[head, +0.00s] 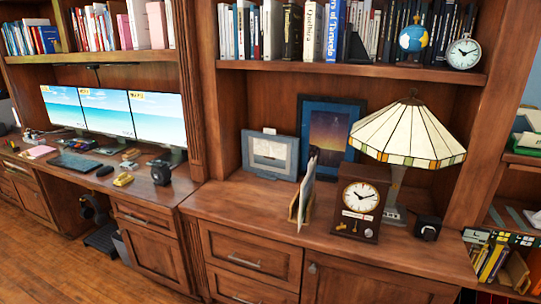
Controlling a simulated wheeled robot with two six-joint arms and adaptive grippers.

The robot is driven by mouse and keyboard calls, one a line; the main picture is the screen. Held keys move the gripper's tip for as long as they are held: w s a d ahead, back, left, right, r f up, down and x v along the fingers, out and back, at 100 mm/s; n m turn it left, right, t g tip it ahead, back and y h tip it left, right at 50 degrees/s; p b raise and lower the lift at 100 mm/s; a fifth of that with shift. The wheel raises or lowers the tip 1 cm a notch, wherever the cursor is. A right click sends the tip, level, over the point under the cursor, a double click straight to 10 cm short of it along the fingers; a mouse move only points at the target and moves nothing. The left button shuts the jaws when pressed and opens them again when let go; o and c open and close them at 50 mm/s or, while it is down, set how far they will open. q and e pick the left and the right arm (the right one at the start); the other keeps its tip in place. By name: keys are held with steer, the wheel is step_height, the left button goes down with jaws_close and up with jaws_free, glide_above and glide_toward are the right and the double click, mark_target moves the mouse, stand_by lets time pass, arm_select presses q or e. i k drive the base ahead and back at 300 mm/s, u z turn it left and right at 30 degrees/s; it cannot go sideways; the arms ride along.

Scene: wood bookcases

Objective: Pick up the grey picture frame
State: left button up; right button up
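A grey picture frame (270,155) stands on the wooden counter, leaning slightly back near the rear panel of the bookcase. It holds a pale picture, and a small light item shows at its top edge. A larger blue-bordered frame (330,132) with a dark picture stands behind it to the right. Neither of my grippers is in view.
Right of the grey frame are a thin upright item on a wooden stand (303,190), a wooden clock (360,202) and a stained-glass lamp (410,132). A shelf of books (310,30) is above. The counter's front left (235,196) is clear. Monitors (158,116) stand left.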

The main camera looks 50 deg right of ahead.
mark_target(273, 157)
steer(key=z, duration=0.4)
steer(key=i, duration=1)
steer(key=z, duration=1.65)
steer(key=i, duration=0.85)
steer(key=z, duration=0.8)
